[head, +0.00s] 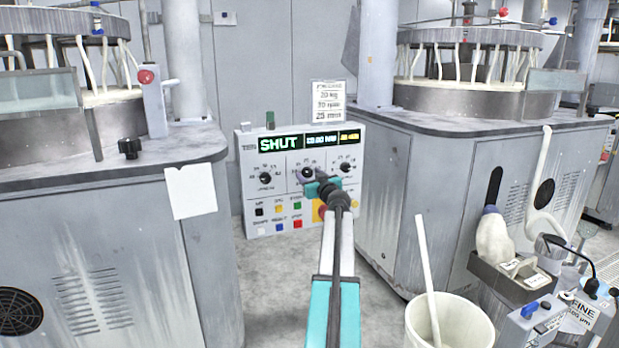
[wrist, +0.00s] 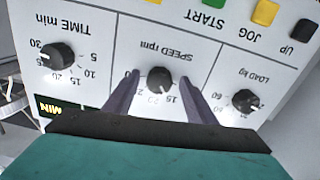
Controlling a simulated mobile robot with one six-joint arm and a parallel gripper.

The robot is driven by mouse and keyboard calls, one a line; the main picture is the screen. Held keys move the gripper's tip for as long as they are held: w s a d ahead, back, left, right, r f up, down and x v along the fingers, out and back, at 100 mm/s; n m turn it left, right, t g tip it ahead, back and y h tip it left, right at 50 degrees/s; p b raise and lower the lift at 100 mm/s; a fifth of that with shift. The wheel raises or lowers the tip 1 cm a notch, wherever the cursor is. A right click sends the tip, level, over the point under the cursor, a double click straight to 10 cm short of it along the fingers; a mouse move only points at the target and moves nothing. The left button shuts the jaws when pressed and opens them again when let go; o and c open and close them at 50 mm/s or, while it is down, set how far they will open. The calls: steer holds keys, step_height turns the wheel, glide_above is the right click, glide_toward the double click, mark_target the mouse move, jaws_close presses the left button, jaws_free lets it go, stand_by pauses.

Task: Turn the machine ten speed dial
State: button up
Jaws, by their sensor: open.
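The machine ten control panel (head: 247,205) is a white box marked TEN, with a display reading SHUT and three black dials. The speed dial (head: 307,172) is the middle one; it shows upside down in the wrist view (wrist: 159,79), labelled SPEED rpm. My gripper (head: 313,181) is at the panel front. In the wrist view its two purple fingers (wrist: 160,84) stand open on either side of the speed dial, with a gap visible on each side. The load dial (head: 264,178) is to the left and the time dial (head: 346,164) to the right.
A card (head: 328,102) above the panel reads 20 kg, 70 rpm, 25 min. Colored buttons (head: 279,225) line the panel's lower part. Grey polishing machines stand left (head: 100,250) and right (head: 440,190). A white bucket (head: 450,318) with a stick stands at front right.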

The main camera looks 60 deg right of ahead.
steer(key=c, duration=1)
steer(key=shift+a, duration=0.1)
steer(key=shift+c, duration=0.2)
